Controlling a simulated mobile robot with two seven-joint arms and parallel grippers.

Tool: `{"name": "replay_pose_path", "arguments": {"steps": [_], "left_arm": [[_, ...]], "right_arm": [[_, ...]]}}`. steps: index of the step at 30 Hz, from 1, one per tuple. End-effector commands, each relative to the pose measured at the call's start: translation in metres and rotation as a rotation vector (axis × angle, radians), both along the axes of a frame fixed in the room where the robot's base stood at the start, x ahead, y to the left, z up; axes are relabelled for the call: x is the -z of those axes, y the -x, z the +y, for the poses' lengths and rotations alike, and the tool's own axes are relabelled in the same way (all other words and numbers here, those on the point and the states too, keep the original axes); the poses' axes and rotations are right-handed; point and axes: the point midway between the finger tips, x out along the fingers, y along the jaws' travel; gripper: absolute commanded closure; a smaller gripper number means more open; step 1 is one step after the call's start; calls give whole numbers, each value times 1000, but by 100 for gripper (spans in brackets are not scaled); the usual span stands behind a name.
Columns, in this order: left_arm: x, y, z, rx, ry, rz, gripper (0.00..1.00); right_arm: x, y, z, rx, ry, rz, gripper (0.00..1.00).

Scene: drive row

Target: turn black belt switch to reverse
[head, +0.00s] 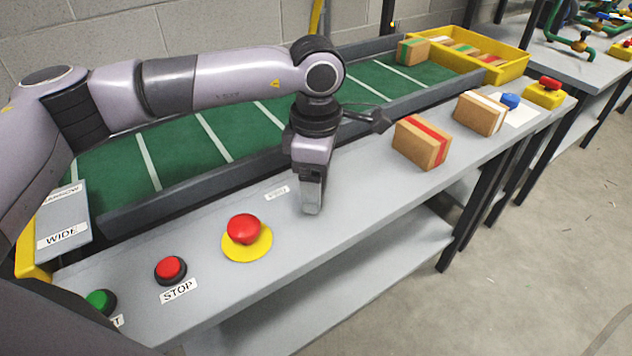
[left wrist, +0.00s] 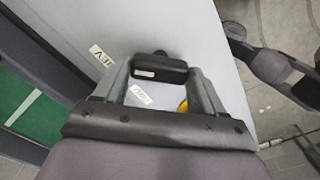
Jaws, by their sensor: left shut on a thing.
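The black belt switch (left wrist: 160,73) shows in the left wrist view as a dark knob with a small white mark, between the fingers of my left gripper (left wrist: 161,80). The fingers are shut on it, one on each side. In the head view my left gripper (head: 311,203) points down at the grey control ledge (head: 345,185) and hides the switch. One white label (left wrist: 102,56) lies left of the switch and another (left wrist: 138,93) shows between the fingers. My right gripper is not in view.
A red mushroom button (head: 243,229) on a yellow disc, a red STOP button (head: 171,268) and a green button (head: 101,302) sit on the ledge. Boxes (head: 421,142) (head: 480,113) stand further along it. The green belt (head: 185,150) runs behind. A yellow crate (head: 508,72) is at its far end.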

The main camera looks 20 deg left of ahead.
Motion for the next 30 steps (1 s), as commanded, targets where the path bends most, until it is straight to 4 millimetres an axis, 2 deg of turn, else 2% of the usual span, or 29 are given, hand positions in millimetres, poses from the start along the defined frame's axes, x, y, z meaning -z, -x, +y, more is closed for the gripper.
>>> {"name": "replay_pose_path", "arguments": {"steps": [15,16,18,26,30], "left_arm": [[-2,-1,0,22,1,-4,60],[-2,-1,0,22,1,-4,23],[-2,-1,0,22,1,-4,4],[-1,0,0,19,1,-2,4],[-11,-1,0,18,2,-3,4]], "right_arm": [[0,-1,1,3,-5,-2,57],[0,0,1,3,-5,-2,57],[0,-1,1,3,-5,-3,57],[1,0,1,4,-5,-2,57],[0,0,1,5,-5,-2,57]]}}
